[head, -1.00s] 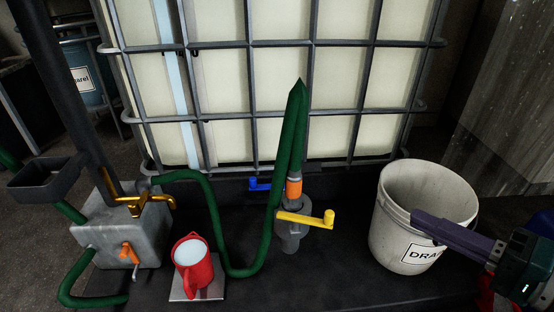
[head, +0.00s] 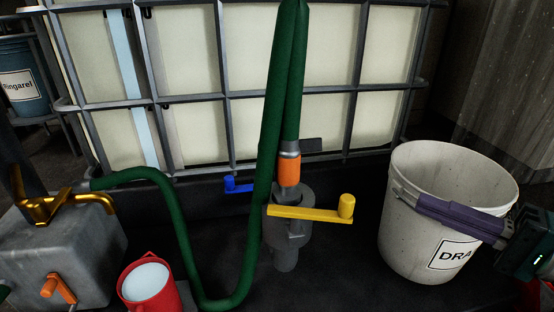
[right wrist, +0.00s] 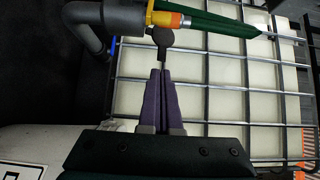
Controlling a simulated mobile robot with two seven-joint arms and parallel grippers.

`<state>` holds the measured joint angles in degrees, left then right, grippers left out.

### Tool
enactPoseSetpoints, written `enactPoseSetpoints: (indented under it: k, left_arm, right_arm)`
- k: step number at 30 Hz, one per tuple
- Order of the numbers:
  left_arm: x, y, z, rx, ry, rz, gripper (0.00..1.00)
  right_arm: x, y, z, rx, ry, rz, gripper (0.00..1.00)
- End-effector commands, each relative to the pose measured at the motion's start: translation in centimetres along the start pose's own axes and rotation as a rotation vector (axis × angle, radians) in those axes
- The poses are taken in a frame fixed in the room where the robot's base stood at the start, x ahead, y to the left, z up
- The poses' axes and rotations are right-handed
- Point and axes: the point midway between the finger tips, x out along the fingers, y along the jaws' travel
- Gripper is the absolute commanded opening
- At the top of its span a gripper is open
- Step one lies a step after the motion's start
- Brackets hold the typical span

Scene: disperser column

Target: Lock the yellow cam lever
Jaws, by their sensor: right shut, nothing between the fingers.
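The yellow cam lever (head: 315,213) sits on a grey pipe coupling (head: 287,235) below the orange collar (head: 289,168) of the green hose. Its arm points right and ends in an upright round knob. My right gripper (head: 398,190), with purple fingers, is shut and empty in front of the white bucket, to the right of the knob and apart from it. In the right wrist view its fingertips (right wrist: 160,72) are together, below the grey pipe (right wrist: 110,17) and orange collar (right wrist: 172,19). A small yellow part shows there; I cannot tell how much of it is the lever. My left gripper is not in view.
The white bucket (head: 408,235) stands at the right, close to my right gripper. A blue lever (head: 238,185) is behind the coupling. The green hose (head: 185,230) loops to the left. A red jug (head: 150,290) and a grey box with a brass tap (head: 60,245) are at the left.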

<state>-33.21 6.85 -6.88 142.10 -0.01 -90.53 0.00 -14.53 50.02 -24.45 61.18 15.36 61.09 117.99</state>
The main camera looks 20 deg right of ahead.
Motion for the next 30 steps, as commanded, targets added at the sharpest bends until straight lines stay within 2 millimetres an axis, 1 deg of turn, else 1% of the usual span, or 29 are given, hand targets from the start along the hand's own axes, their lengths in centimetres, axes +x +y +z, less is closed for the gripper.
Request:
enactPoseSetpoints:
  k: [4, 8, 15, 22, 24, 30]
  left_arm:
    - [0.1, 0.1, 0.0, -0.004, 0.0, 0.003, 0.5]
    - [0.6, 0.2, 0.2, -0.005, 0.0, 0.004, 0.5]
    - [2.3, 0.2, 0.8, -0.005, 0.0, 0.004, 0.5]
    - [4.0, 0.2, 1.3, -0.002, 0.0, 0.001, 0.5]
    - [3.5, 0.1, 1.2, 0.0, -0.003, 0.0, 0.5]
    - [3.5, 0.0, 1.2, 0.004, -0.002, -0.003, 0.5]
  right_arm:
    - [0.4, 0.0, 0.0, 0.0, 0.0, -0.002, 0.0]
    - [1.8, 0.1, 0.1, -0.001, -0.002, -0.004, 0.0]
    - [6.5, 0.3, 0.1, -0.002, -0.002, -0.006, 0.0]
    - [10.4, 0.3, 0.1, -0.002, -0.001, -0.005, 0.0]
    - [9.7, 0.1, 1.2, 0.005, -0.002, 0.002, 0.0]
    - [9.0, 0.1, 3.1, 0.002, -0.002, 0.001, 0.0]
